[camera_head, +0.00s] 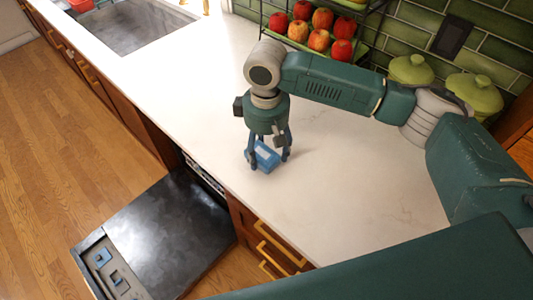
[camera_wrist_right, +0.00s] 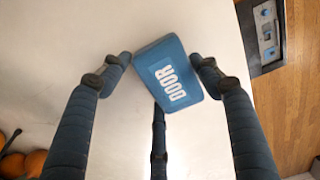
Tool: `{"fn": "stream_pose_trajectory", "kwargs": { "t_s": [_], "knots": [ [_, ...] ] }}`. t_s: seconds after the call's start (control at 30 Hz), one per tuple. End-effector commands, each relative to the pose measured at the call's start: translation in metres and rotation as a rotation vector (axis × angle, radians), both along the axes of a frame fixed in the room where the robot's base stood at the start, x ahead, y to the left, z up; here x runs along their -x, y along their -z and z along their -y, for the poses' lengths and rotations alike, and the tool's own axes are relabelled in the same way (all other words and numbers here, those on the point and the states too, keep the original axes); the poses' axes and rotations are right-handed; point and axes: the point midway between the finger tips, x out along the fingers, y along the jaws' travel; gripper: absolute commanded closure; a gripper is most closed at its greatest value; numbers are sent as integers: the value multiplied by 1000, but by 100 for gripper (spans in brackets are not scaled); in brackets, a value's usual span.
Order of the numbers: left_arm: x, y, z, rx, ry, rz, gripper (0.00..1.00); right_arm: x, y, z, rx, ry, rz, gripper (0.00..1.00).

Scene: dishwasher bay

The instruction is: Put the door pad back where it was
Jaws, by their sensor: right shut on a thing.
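The door pad (camera_head: 263,155) is a small blue block. In the right wrist view its top face (camera_wrist_right: 170,82) carries a white "DOOR" label and is turned at a slant. My right gripper (camera_head: 268,160) points down over the white counter and is shut on the pad, with fingers on both sides of it (camera_wrist_right: 167,62). The pad is at or just above the counter; I cannot tell if it touches. The dishwasher door (camera_head: 165,230) is folded down open, with a grey control panel (camera_head: 93,268) along its outer end. Small blue pieces show on this panel. My left gripper is not in view.
The white counter (camera_head: 170,95) is clear around the gripper. A rack with red apples (camera_head: 322,18) and green lidded pots (camera_head: 411,70) stand at the back. A sink (camera_head: 130,25) lies at the far left. Drawers with yellow handles (camera_head: 278,245) flank the dishwasher.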

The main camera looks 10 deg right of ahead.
Motion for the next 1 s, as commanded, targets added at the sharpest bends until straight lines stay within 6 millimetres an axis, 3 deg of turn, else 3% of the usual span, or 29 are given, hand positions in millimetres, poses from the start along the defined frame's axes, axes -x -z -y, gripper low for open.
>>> {"fn": "stream_pose_trajectory", "kwargs": {
  "t_s": [0.2, 0.57, 0.6, 0.67, 1.0],
  "knots": [
    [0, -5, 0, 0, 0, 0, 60, 0, 22, 0, 0, 2, 0, 58],
    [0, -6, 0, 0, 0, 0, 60, 0, 26, 0, -1, 2, -2, 58],
    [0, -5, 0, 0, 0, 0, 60, 0, 26, 0, -1, 1, -1, 29],
    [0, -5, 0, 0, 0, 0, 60, 0, 26, 0, -1, 1, -1, 19],
    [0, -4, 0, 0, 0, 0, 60, -1, 24, 0, 0, 1, 1, 19]
  ]
}}
